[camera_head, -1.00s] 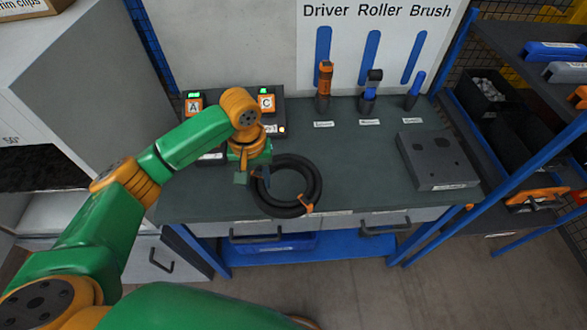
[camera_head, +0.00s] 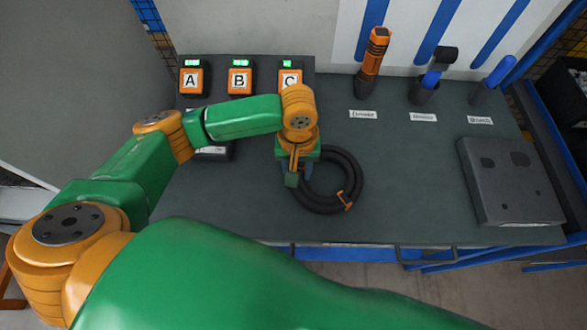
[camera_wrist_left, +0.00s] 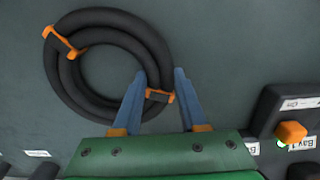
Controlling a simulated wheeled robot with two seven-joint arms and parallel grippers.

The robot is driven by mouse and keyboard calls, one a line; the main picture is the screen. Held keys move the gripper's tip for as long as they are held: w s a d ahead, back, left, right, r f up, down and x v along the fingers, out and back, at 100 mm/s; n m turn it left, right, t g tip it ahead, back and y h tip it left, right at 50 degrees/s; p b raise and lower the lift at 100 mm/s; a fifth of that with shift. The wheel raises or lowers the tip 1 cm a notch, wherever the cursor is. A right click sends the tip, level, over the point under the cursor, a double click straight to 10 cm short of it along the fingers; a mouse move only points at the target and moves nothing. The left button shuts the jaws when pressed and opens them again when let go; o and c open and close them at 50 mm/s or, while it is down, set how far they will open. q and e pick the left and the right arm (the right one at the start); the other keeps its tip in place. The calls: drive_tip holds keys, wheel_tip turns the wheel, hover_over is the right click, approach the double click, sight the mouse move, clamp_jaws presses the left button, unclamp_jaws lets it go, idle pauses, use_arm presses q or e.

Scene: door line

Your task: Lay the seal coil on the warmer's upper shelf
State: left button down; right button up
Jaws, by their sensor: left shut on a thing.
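The seal coil (camera_head: 354,168) is a black ring of thick cord with orange ties, lying on or just above the dark bench top; I cannot tell whether it touches. My left gripper (camera_head: 296,174) is at the coil's left side. In the left wrist view, my left gripper (camera_wrist_left: 160,82) has its blue fingers on either side of the coil (camera_wrist_left: 100,20), near one orange tie, and is shut on it. A plain grey panel (camera_head: 65,75) at the far left may be the warmer's side. The warmer's upper shelf is not visible now. My right gripper is not in view.
Charger docks A (camera_head: 192,80), B (camera_head: 240,80) and C (camera_head: 290,78) stand behind my left arm. A grey block (camera_head: 510,185) sits right. The bench between coil and block is clear.

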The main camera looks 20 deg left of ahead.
use_arm(q)
drive_tip(key=shift+a, duration=0.15)
drive_tip(key=shift+s+d, duration=0.1)
drive_tip(key=shift+d, duration=0.1)
drive_tip(key=shift+c, duration=2.2)
unclamp_jaws()
